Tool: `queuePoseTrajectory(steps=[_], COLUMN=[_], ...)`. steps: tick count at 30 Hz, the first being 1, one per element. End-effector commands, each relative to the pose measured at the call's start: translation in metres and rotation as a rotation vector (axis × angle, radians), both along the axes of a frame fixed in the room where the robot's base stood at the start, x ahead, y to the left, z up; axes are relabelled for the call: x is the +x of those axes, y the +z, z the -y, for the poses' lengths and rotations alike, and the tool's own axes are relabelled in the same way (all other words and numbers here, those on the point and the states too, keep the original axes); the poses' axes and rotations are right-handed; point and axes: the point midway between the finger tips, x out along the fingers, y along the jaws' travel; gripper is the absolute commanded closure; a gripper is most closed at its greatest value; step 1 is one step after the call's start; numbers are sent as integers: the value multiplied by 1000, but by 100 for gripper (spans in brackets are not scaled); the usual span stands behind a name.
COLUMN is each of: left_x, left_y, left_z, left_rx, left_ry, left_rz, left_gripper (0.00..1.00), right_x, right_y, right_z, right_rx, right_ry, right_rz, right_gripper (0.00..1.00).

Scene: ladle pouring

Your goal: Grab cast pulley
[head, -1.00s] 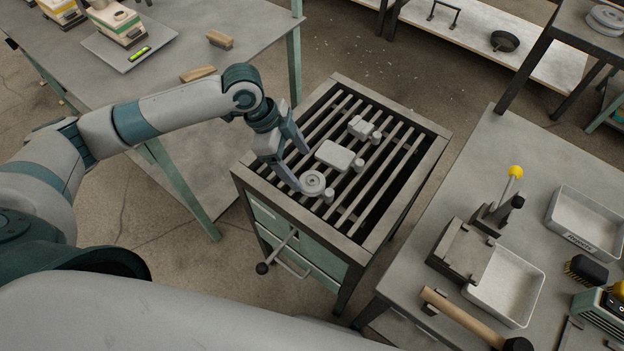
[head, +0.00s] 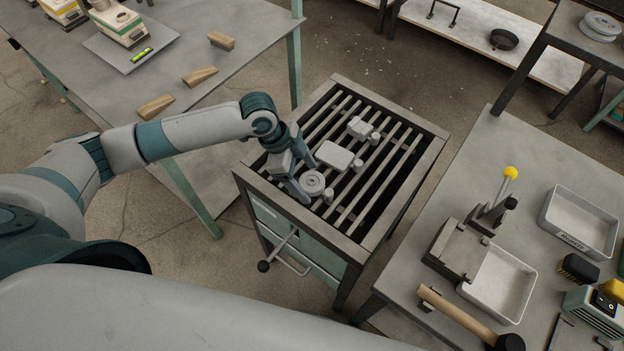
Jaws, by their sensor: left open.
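The cast pulley (head: 312,182) is a grey round disc with a hub, lying on the slatted grate (head: 372,193) near its front left. A small round stub stands beside the pulley on its right. My left gripper (head: 306,181) is open and low over the grate, with one finger at the pulley's near left side and the other at its far side. I cannot tell whether the fingers touch it. My right gripper is not in view.
A rectangular casting (head: 334,155) and a smaller block casting (head: 359,128) lie on the grate behind the pulley. A workbench with metal trays (head: 499,284) and a hammer (head: 462,318) stands to the right. A grey table with wooden wedges (head: 200,76) stands to the left.

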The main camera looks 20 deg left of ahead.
Motion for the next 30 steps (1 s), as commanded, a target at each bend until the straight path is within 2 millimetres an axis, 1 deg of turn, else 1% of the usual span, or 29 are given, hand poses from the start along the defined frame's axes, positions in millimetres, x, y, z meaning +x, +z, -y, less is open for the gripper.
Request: queuePoseTrajectory(steps=[3, 15, 17, 18, 20, 21, 22, 30], left_x=[0, 1, 0, 1, 1, 0, 1, 1], left_y=[-3, -2, -2, -2, -2, -2, -2, -1], left_z=[1, 1, 1, 1, 1, 1, 1, 1], left_rx=[0, 0, 0, 0, 0, 0, 0, -2], left_ry=[0, 0, 0, 0, 0, 0, 0, 1], left_rz=[0, 1, 1, 1, 1, 1, 1, 2], left_gripper=[26, 26, 40, 50, 64, 74, 75, 75], right_x=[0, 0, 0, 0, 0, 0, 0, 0], right_y=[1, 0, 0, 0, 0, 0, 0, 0], right_z=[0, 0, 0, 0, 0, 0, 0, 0], right_rx=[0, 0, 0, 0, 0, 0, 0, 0], right_ry=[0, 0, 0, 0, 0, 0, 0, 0], right_rz=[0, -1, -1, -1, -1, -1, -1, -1], right_gripper=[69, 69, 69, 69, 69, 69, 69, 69])
